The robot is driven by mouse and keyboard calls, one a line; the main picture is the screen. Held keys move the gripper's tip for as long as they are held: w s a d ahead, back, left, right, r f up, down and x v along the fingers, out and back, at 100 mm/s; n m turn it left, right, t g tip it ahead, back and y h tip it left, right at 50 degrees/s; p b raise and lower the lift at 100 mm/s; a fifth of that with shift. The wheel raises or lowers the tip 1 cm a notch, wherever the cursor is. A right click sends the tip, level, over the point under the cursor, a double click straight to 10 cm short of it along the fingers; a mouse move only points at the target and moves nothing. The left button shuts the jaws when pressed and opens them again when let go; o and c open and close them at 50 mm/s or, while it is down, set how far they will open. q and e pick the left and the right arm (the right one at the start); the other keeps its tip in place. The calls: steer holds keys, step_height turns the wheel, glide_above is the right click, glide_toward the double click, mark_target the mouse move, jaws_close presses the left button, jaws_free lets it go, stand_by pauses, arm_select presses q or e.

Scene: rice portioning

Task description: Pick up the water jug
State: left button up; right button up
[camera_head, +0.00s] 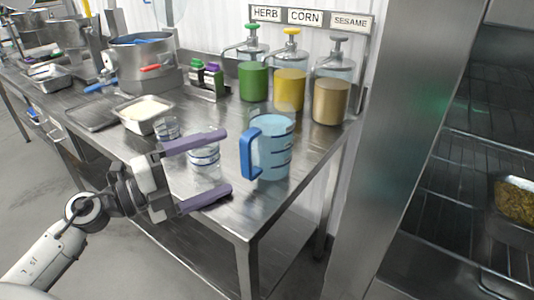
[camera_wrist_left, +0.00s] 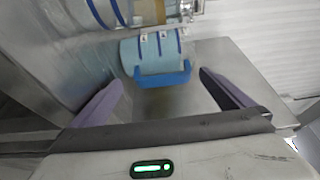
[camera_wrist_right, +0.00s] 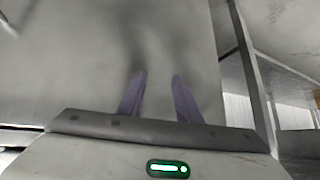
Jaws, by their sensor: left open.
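The water jug (camera_head: 274,152) is a clear blue-tinted jug with dark blue bands and a solid blue handle (camera_head: 250,153) on its left side. It stands upright near the front right corner of the steel table. My left gripper (camera_head: 222,164) is open and empty, its purple fingers pointing at the handle from the left, short of it. In the left wrist view the jug (camera_wrist_left: 153,52) and its blue handle (camera_wrist_left: 163,76) lie ahead, between and beyond the fingertips (camera_wrist_left: 160,80). My right gripper (camera_wrist_right: 160,75) shows only in its own wrist view, fingers apart and empty.
Clear measuring cups (camera_head: 204,158) stand beside the left gripper's fingers. A tray of rice (camera_head: 147,113) is behind them. Green, yellow and tan dispensers (camera_head: 290,90) line the back, close behind the jug. A steel rack (camera_head: 450,190) stands right. The table's front right corner is bare.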

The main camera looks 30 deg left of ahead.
mark_target(257, 147)
arm_select(q)
steer(key=x, duration=0.4)
steer(key=p+x, duration=0.1)
steer(key=shift+w+d+r, duration=0.15)
steer(key=shift+w+r, duration=0.15)
steer(key=shift+w, duration=0.1)
steer(key=shift+w+d+f, duration=0.1)
steer(key=shift+w+d, duration=0.05)
steer(key=shift+w, duration=0.2)
steer(key=c, duration=1.8)
steer(key=shift+r, duration=0.2)
steer(key=shift+c, duration=0.5)
steer(key=shift+r, duration=0.1)
